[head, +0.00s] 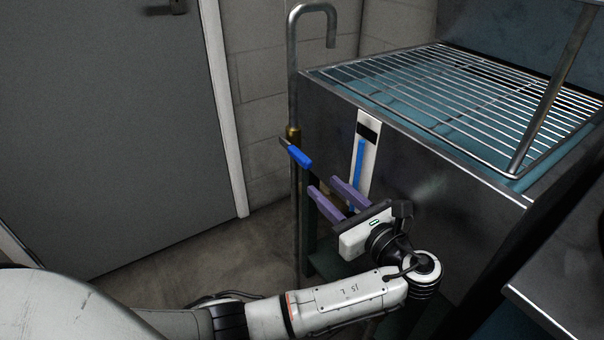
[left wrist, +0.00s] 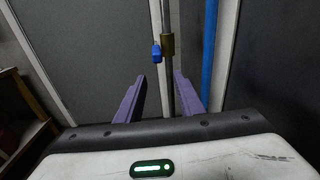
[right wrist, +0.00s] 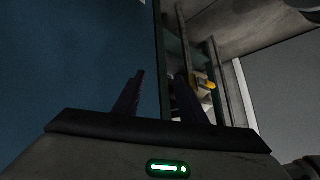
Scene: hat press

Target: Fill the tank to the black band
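The steel tank (head: 430,205) has a white gauge strip (head: 373,160) on its front. The strip's black band (head: 367,129) is near the top, and the blue column (head: 359,165) ends just under it. A pipe (head: 292,75) rises beside the tank and hooks over at its spout (head: 331,40); I make out no stream. A brass valve (head: 292,133) on it carries a blue lever (head: 299,156), slanting down in the head view. The lever also shows in the left wrist view (left wrist: 156,53). My left gripper (head: 322,186) is open and empty, below the lever and apart from it. My right gripper (right wrist: 160,74) is open and empty.
A wire rack (head: 470,90) covers the tank top, with a metal bar slanting over it. A grey door (head: 110,120) and block wall stand behind and left. Floor at left is clear. A yellow handle (right wrist: 209,86) shows in the right wrist view.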

